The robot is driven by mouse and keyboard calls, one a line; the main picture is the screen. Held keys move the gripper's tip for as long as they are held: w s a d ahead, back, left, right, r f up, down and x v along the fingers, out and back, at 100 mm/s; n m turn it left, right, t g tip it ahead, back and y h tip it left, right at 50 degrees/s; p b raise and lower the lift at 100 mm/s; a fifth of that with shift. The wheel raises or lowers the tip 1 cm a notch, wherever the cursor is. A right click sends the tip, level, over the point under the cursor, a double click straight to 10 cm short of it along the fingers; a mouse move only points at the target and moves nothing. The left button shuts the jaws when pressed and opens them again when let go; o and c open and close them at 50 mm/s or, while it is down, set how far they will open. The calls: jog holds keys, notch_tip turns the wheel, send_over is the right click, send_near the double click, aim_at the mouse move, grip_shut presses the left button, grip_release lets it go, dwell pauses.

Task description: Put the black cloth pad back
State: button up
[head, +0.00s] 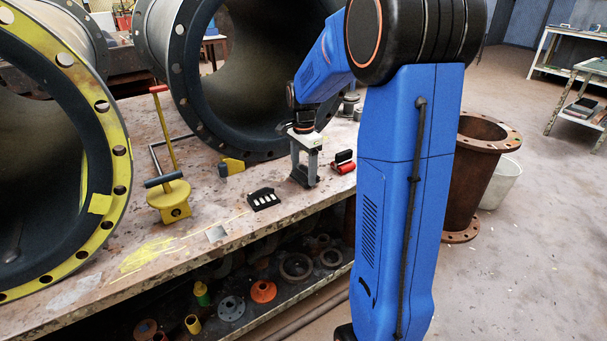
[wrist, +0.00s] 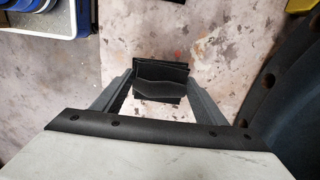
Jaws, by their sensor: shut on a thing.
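The black cloth pad (wrist: 161,88) shows in the wrist view as a small dark square with a curved upper fold. It sits between the two grey fingers of my gripper (wrist: 160,78), which is shut on it. In the head view my gripper (head: 304,180) points down at the bench, its fingertips at or just above the top.
The bench (head: 215,236) carries a black holder with white pieces (head: 264,200), a red block with a black top (head: 343,162), a yellow-and-black block (head: 231,166) and a yellow-based tool (head: 170,200). Large flanged pipes (head: 187,95) stand close behind. Bare bench lies in front.

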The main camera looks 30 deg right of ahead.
jog(key=shift+f, duration=0.7)
jog(key=o, duration=1)
jog(key=shift+f, duration=0.1)
